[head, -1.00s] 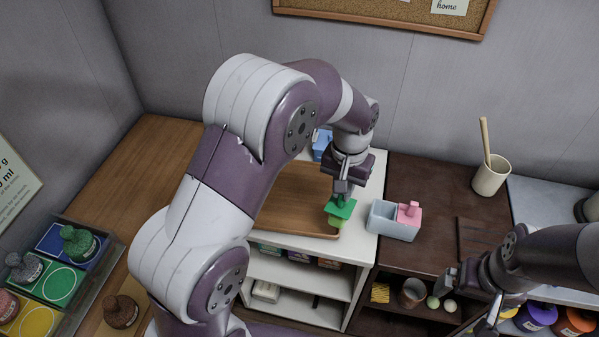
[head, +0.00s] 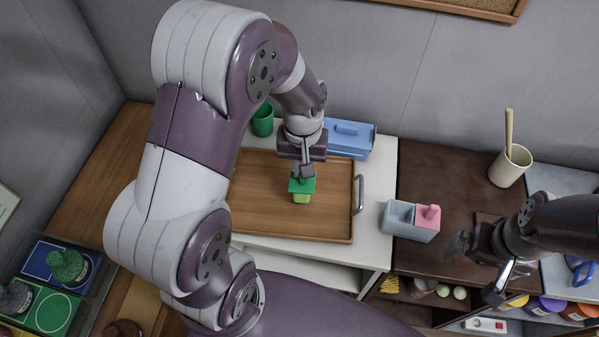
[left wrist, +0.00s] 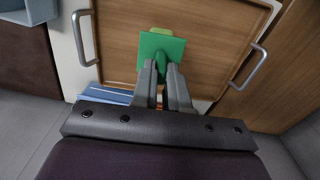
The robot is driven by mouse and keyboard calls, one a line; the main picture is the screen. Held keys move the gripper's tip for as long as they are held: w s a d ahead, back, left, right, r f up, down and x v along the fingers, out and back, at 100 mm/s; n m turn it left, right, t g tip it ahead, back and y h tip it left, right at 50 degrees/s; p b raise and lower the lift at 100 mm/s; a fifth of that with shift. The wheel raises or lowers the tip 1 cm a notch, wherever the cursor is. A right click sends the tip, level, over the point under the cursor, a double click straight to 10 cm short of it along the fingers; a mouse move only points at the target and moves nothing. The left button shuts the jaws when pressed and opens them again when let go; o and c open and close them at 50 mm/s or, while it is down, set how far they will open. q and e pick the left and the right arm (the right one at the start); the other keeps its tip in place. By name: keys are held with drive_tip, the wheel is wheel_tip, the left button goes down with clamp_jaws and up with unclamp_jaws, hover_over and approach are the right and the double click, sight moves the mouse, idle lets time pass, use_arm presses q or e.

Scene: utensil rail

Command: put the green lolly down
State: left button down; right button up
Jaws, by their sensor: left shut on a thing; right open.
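The green lolly (head: 302,187) has a darker green square top and a lighter green part below it. My left gripper (head: 303,172) is shut on it, over the wooden tray (head: 255,190). In the left wrist view the lolly's green square (left wrist: 160,50) sits at the tips of the closed fingers (left wrist: 163,80). I cannot tell whether the lolly touches the tray. My right gripper (head: 480,268) is open and empty at the right, near the front of the dark counter.
A blue box (head: 348,139) and a green cup (head: 262,121) stand behind the tray. A grey and pink two-part holder (head: 410,220) stands to its right, and a beige cup with a stick (head: 509,167) stands farther right. The tray has metal handles (head: 359,195); its surface is otherwise clear.

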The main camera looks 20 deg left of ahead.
sight(301, 183)
use_arm(q)
drive_tip(key=shift+s+a+f, duration=0.1)
drive_tip(key=shift+a+f, duration=0.05)
drive_tip(key=shift+f, duration=0.2)
wheel_tip(301, 183, down, 3)
drive_tip(key=shift+s+r+p, duration=0.1)
drive_tip(key=shift+s+p, duration=0.05)
drive_tip(key=shift+p, duration=0.15)
drive_tip(key=shift+w+f, duration=0.2)
drive_tip(key=shift+f, duration=0.2)
drive_tip(key=shift+s+f, duration=0.15)
drive_tip(key=c, duration=1.1)
unclamp_jaws()
drive_tip(key=shift+c, duration=0.2)
wheel_tip(301, 183, up, 12)
drive_tip(key=shift+f+b, duration=0.25)
drive_tip(key=shift+b, duration=0.05)
drive_tip(key=shift+r, duration=0.25)
drive_tip(key=s+d+f+m+t, duration=0.1)
drive_tip(key=s+f+m, duration=0.2)
drive_tip(key=s, duration=0.4)
drive_tip(key=shift+d+m, duration=0.35)
drive_tip(key=shift+m, duration=0.15)
